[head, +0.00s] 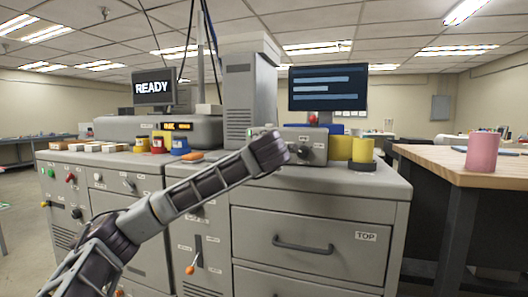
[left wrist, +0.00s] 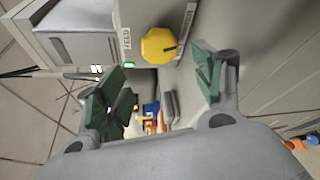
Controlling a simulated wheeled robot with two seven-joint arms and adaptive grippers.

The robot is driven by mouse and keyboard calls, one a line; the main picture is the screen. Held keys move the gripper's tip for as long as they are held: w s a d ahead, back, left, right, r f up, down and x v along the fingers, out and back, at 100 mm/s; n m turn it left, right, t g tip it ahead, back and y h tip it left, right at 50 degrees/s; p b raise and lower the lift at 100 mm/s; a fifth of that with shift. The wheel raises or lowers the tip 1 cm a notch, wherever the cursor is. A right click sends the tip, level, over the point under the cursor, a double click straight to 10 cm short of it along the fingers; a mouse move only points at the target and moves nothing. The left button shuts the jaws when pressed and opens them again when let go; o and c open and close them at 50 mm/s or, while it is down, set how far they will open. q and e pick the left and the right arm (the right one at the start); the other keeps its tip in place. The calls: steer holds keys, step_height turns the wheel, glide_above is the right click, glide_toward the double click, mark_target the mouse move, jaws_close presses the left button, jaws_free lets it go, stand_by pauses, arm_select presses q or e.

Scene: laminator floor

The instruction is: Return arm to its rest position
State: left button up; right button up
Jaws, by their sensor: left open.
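My left arm (head: 190,196) reaches in from the lower left of the head view, up to the small grey control box (head: 318,135) on top of the cabinet. Its wrist end hides part of that box, and the fingers are not clear there. In the left wrist view my left gripper (left wrist: 162,85) is open, its green-padded fingers apart with nothing between them. A yellow knob (left wrist: 158,45) on a grey panel labelled FEED lies beyond the fingers, apart from them. My right gripper is in neither view.
The grey cabinet (head: 300,220) with a TOP drawer stands in front. Red, yellow and blue items (head: 158,143) sit left of the arm. A yellow roll (head: 362,151) stands right of the control box. A pink cup (head: 482,152) stands on the wooden table (head: 440,158).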

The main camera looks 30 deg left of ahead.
arm_select(q)
steer(key=shift+s+d, duration=0.25)
steer(key=shift+s, duration=0.15)
steer(key=shift+r, duration=0.1)
stand_by(0.3)
